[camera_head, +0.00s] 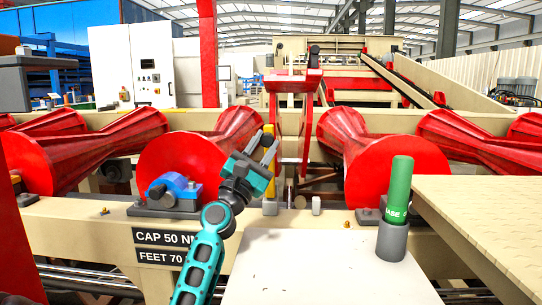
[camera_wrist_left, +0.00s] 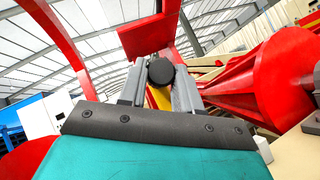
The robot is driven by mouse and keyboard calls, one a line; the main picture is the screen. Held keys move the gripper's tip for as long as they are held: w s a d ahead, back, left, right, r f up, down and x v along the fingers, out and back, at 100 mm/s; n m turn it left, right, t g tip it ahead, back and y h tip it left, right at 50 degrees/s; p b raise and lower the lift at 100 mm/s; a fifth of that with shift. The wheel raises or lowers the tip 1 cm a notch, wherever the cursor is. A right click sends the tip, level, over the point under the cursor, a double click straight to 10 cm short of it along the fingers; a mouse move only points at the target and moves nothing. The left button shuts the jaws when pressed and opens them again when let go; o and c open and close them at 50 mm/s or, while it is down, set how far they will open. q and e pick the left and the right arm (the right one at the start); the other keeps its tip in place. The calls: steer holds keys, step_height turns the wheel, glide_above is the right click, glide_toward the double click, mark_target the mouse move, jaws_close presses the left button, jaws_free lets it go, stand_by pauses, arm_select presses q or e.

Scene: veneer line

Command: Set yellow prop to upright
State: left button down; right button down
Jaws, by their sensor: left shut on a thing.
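The yellow prop (camera_head: 273,168) stands close to vertical in the middle of the head view, beside a red upright plate. My left gripper (camera_head: 264,145) is at its upper part and hides some of it. In the left wrist view the yellow prop (camera_wrist_left: 160,98) shows between the two grey fingers of my left gripper (camera_wrist_left: 160,88), with a round black knob (camera_wrist_left: 160,70) at the fingertips. The left gripper is shut on the prop. The prop's lower end is partly hidden behind a grey block. My right gripper is not in view.
Large red rollers (camera_head: 375,165) flank the prop on both sides. A blue clamp-like part (camera_head: 174,187) sits on the beige beam at left. A green cylinder (camera_head: 398,188) stands in a grey holder on the white surface (camera_head: 325,270). A beige panel (camera_head: 490,215) lies at right.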

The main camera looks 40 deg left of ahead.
arm_select(q)
steer(key=shift+s+a+n+y, duration=0.1)
steer(key=shift+a+n+y, duration=0.05)
steer(key=shift+n+y, duration=0.15)
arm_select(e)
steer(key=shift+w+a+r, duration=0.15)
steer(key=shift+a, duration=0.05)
arm_select(q)
steer(key=c, duration=0.8)
jaws_free()
steer(key=shift+b+v, duration=2.2)
steer(key=shift+v, duration=4.3)
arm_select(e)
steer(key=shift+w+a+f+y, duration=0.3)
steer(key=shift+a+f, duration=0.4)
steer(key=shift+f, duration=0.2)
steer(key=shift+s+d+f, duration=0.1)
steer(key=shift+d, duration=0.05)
